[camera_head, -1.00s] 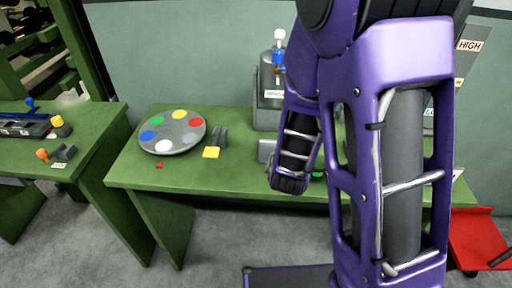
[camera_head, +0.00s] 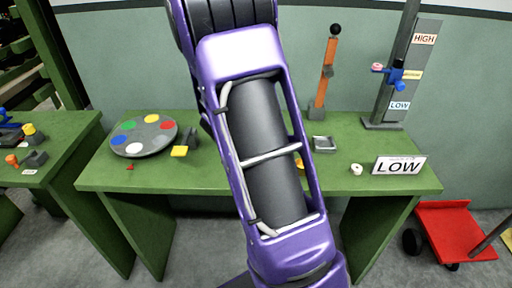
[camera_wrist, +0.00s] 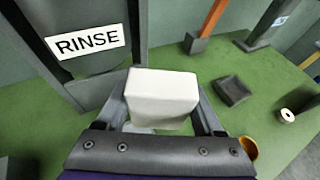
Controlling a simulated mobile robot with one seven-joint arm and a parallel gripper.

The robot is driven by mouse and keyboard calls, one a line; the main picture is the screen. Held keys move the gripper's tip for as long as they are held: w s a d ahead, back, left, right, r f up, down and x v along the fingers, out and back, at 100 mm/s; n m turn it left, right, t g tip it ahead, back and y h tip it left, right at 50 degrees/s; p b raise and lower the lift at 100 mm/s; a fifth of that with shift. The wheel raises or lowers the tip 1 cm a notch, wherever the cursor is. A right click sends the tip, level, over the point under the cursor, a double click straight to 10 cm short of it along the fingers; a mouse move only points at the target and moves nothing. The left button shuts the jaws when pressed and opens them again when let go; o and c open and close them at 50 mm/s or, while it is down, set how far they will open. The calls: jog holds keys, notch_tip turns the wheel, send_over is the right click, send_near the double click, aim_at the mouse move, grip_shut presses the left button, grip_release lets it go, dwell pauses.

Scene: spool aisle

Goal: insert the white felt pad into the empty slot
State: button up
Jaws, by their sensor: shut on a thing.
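A white block (camera_wrist: 163,92), which looks like the felt pad, sits between the two fingers of my gripper (camera_wrist: 163,100) in the wrist view. My gripper is shut on it, above the green table. The pad and my gripper are hidden behind my purple arm in the head view. A small grey square tray (camera_wrist: 232,90) with a shallow recess lies on the table to the right of the pad; it also shows in the head view (camera_head: 323,143). I cannot tell which place is the empty slot.
A grey unit labelled RINSE (camera_wrist: 88,42) stands close to the left of my gripper. An orange post (camera_head: 327,75), a white roll (camera_head: 357,169), a LOW sign (camera_head: 399,166) and a lever stand (camera_head: 387,100) are to the right. A colored disc (camera_head: 144,136) is at left.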

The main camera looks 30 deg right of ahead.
jog(key=s+d+m+g+h+b, duration=0.1)
jog(key=s+d+m+g, duration=0.2)
jog(key=d, duration=0.8)
jog(key=shift+m+g, duration=0.3)
jog(key=shift+g, duration=0.2)
jog(key=f, duration=0.2)
jog(key=f+b, duration=0.1)
jog(key=f, duration=0.1)
jog(key=w+f, duration=0.1)
jog(key=shift+f, duration=0.4)
jog(key=shift+h, duration=0.3)
jog(key=shift+f+b, duration=0.5)
jog(key=shift+f, duration=1.55)
jog(key=shift+f, duration=0.2)
jog(key=o, duration=1.3)
jog(key=shift+o, duration=0.2)
jog(key=shift+r, duration=0.1)
